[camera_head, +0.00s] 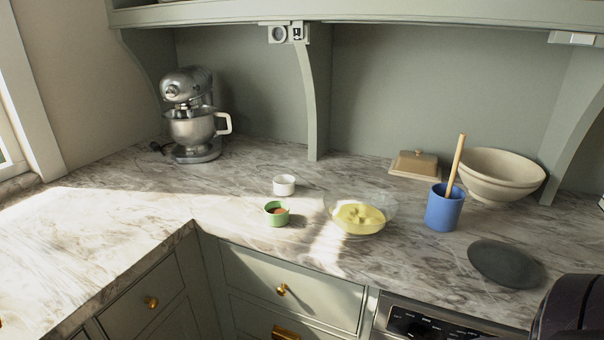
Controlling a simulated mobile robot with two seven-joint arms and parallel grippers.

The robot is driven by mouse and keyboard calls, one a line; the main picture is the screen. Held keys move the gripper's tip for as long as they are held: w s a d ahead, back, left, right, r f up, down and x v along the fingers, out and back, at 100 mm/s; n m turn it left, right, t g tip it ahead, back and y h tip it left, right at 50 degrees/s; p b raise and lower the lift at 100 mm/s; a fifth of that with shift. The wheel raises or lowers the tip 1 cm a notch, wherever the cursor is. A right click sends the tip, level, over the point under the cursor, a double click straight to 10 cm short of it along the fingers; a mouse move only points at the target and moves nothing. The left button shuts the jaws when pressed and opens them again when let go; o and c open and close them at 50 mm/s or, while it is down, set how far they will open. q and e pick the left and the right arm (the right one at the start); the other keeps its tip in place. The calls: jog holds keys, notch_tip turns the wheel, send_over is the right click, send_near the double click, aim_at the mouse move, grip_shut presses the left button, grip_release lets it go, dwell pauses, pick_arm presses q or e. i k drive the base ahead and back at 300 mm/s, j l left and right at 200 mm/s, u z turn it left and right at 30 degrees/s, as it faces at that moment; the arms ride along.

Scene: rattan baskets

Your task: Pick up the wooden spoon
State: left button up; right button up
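The wooden spoon (456,162) stands in a blue crock (444,211) on the right part of the marble counter. Its light brown handle rises above the rim and leans slightly to the right. Its lower end is hidden inside the crock. Neither of my grippers shows in the head view, so their positions relative to the spoon cannot be seen.
A large cream bowl (501,176) and a lidded butter dish (415,164) stand behind the crock. A glass bowl (360,215) with yellow contents is left of it. A dark round plate (505,263) lies in front right. The left counter is clear.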

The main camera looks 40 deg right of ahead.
aim_at(462, 137)
jog(key=z, duration=1.7)
